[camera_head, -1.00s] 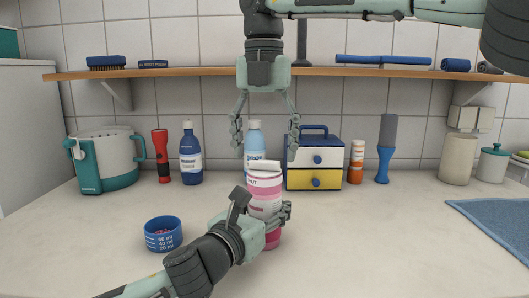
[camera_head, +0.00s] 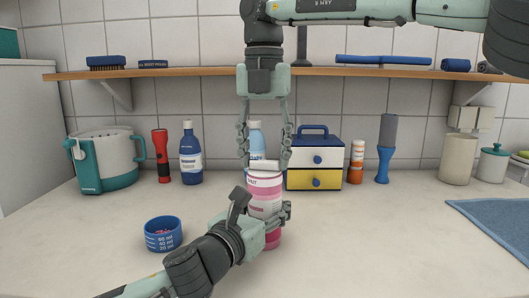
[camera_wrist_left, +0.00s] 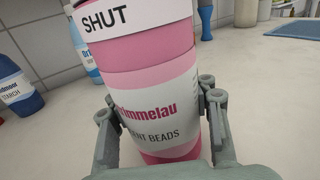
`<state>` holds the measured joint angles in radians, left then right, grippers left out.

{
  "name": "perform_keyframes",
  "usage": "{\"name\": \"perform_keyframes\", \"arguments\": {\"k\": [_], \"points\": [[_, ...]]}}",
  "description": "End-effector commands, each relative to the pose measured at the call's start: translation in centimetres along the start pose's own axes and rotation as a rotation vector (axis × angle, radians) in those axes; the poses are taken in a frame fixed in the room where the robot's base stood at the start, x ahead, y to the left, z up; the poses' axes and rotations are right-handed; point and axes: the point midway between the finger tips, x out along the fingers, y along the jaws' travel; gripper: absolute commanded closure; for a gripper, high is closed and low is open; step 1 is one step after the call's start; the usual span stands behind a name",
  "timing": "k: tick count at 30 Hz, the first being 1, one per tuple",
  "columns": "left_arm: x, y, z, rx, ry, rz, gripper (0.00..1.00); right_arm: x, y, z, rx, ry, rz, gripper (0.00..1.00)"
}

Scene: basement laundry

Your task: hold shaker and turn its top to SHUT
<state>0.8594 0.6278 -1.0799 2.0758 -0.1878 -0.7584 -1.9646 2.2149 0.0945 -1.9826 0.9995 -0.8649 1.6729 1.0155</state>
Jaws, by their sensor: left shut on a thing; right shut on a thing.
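The pink shaker (camera_head: 264,202) stands upright on the counter, with a white label band and a white top (camera_head: 264,165). In the left wrist view, the shaker body (camera_wrist_left: 140,62) fills the middle, and the word SHUT shows on the white band (camera_wrist_left: 105,18) at its upper end. My left gripper (camera_head: 263,213) is shut around the shaker's body from the front left; its fingers (camera_wrist_left: 158,105) flank the label. My right gripper (camera_head: 264,162) points down from above, its two fingers shut on the shaker's top from either side.
A blue measuring cup (camera_head: 163,234) stands left of the shaker. Behind are a blue bottle (camera_head: 190,155), a red flashlight (camera_head: 161,156), a light-blue bottle (camera_head: 255,140) and a small drawer box (camera_head: 315,163). A blue cloth (camera_head: 500,222) lies at right. The front right counter is clear.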

Motion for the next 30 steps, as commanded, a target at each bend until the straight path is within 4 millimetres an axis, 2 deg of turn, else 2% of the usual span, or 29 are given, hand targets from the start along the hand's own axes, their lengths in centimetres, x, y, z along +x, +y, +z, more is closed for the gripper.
{"name": "perform_keyframes", "arguments": {"k": [11,30], "points": [[0.01,0.09,-0.05,-0.001,0.001,0.002,0.93,0.11,-0.02,-0.03,-0.158,0.003,-0.001,0.8],[0.02,0.13,-0.04,-0.001,0.001,0.003,0.93,0.12,-0.05,-0.02,-0.734,0.004,0.002,0.8]]}}
